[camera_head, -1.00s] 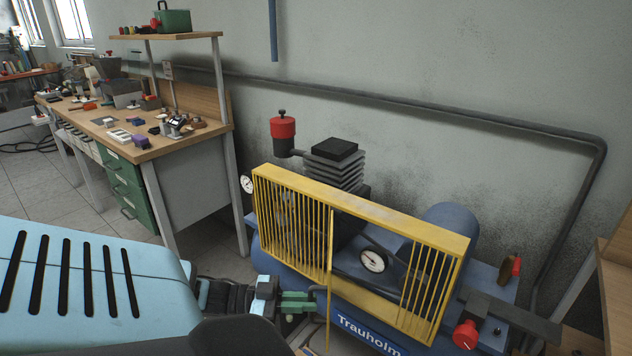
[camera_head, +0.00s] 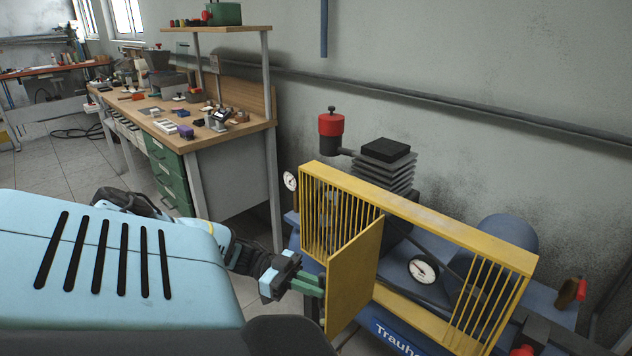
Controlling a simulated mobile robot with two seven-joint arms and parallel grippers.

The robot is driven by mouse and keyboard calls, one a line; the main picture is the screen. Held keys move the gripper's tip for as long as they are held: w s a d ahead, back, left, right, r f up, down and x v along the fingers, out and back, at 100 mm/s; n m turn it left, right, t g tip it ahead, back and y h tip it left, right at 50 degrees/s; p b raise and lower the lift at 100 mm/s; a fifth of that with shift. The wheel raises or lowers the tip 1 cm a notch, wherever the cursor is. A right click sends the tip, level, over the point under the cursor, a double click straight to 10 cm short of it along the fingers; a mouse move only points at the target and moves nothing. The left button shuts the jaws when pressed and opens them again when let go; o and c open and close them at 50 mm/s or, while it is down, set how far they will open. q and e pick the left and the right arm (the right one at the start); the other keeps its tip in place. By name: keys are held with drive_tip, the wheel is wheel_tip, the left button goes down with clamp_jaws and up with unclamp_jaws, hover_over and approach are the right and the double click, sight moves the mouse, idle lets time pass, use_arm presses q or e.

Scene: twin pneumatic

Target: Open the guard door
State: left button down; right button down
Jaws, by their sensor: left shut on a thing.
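The guard door (camera_head: 357,272) is a flat yellow panel on the yellow barred guard (camera_head: 420,217) in front of the compressor. It stands swung out from the guard, with its broad face showing and an opening beside it. My left gripper (camera_head: 308,285), with green fingertips, is at the door's free edge on the left, shut on the door's handle. The handle is mostly hidden by the fingers. My right gripper is not in view.
The blue compressor (camera_head: 508,232) stands behind the guard, with a pressure gauge (camera_head: 423,268) visible through the opening and a red-topped part (camera_head: 331,124) above. A wooden workbench (camera_head: 205,135) with tools and green drawers stands at the left.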

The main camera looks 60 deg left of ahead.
use_arm(q)
drive_tip(key=shift+w+a+r, duration=0.3)
drive_tip(key=shift+w+a, duration=0.15)
drive_tip(key=c, duration=1.8)
unclamp_jaws()
drive_tip(key=o, duration=0.3)
drive_tip(key=shift+w+f, duration=0.2)
drive_tip(key=shift+w, duration=0.1)
drive_tip(key=shift+s+d, duration=0.15)
drive_tip(key=shift+s, duration=0.1)
drive_tip(key=v, duration=0.8)
